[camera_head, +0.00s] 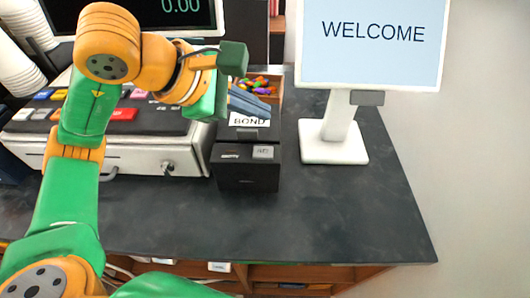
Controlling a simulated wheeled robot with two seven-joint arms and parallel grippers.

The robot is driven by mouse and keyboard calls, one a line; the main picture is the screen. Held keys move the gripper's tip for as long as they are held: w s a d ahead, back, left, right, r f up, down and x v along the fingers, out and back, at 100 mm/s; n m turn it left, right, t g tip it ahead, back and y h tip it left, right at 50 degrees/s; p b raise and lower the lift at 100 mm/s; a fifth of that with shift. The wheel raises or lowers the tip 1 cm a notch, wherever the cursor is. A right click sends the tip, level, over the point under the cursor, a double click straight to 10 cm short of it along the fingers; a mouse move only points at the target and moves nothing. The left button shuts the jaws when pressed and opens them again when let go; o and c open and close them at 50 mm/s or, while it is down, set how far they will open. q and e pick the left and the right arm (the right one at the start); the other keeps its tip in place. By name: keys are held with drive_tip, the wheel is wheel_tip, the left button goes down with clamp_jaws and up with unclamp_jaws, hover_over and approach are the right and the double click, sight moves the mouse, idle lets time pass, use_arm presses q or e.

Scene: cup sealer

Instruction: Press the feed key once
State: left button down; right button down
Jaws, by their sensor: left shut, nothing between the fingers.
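A black receipt printer (245,177) stands on the dark counter, with a strip of white paper (249,122) marked "BOND" at its top. Its upper front has a light grey key (263,152) at the right and a dark marked patch at the left. The lettering on both is too small to read, so I cannot tell which is the feed key. My left gripper (262,104) is shut and empty, its grey fingers above the back of the printer, apart from the grey key. My right gripper is not in view.
A cash register (145,155) with coloured keys stands at the left, partly behind my left arm. A white-based "WELCOME" screen (372,42) stands right of the printer. A tray of colourful sweets (262,83) is behind. The counter (300,220) in front is clear.

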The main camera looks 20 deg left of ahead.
use_arm(q)
drive_tip(key=b, duration=0.4)
hover_over(257, 153)
wheel_tip(257, 153, down, 6)
drive_tip(key=shift+s, duration=0.1)
drive_tip(key=shift+f+b, duration=0.45)
drive_tip(key=shift+b, duration=0.2)
drive_tip(key=shift+r, duration=0.1)
idle(0.9)
drive_tip(key=shift+f+b, duration=0.45)
drive_tip(key=shift+f+b, duration=0.45)
idle(0.4)
drive_tip(key=shift+r, duration=0.1)
drive_tip(key=shift+r+p, duration=0.75)
